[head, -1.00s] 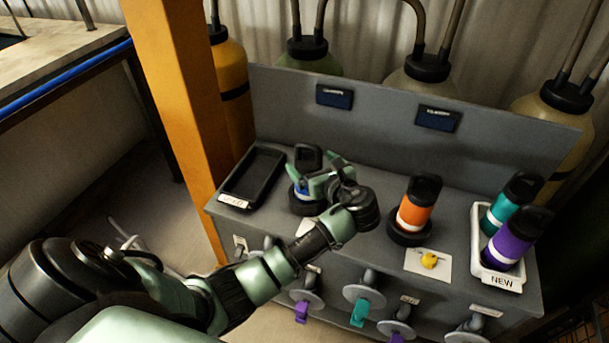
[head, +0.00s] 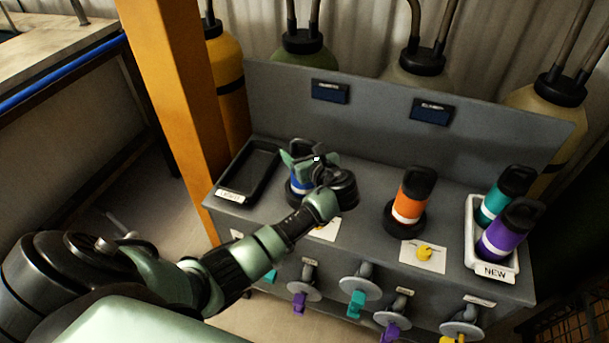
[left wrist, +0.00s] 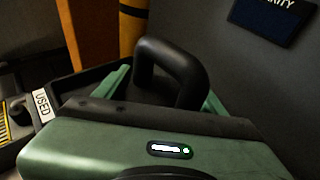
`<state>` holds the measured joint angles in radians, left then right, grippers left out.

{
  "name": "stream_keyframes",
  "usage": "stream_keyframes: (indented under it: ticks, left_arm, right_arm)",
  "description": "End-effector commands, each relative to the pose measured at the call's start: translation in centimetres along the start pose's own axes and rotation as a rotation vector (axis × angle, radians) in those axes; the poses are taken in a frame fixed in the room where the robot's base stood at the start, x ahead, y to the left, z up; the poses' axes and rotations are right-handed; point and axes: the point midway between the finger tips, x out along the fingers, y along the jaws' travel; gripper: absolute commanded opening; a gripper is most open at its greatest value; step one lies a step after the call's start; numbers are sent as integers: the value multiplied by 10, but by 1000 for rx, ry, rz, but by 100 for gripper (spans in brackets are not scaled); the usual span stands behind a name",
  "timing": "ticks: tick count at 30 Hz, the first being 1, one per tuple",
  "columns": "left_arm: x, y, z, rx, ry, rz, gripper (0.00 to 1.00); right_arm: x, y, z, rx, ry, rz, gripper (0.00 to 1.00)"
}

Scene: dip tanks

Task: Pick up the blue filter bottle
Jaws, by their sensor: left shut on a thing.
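The blue filter bottle (head: 298,185) stands in its round black socket on the grey bench, mostly hidden behind my left gripper (head: 306,160). Its black loop handle (left wrist: 172,70) shows in the left wrist view, between the green fingers. My left gripper is shut on the bottle near its top. The bottle looks upright and at socket height; I cannot tell whether its base is lifted. My right gripper is not in view.
An empty black USED tray (head: 238,194) lies left of the bottle. An orange bottle (head: 410,205) stands in a socket to the right. A white NEW tray (head: 470,245) holds a teal bottle (head: 497,205) and a purple bottle (head: 508,235). An orange post (head: 172,100) rises at the left.

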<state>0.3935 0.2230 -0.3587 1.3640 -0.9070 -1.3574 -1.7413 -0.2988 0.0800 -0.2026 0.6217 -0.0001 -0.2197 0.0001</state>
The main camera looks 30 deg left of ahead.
Motion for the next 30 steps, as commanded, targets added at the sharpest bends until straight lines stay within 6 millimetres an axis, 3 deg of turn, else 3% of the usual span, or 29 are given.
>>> stream_keyframes:
  ticks: [11, 16, 23, 30]
  left_arm:
    - [-1, -1, 4, -3, -2, -1, 0]
    - [-5, -1, 18, -5, -3, -1, 0]
    - [-17, -1, 57, -9, -5, -3, 0]
    - [-34, -1, 113, -10, -8, -3, 0]
  right_arm:
    - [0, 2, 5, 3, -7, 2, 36]
    - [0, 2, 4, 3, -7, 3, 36]
    - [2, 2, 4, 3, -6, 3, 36]
    - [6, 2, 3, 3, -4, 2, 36]
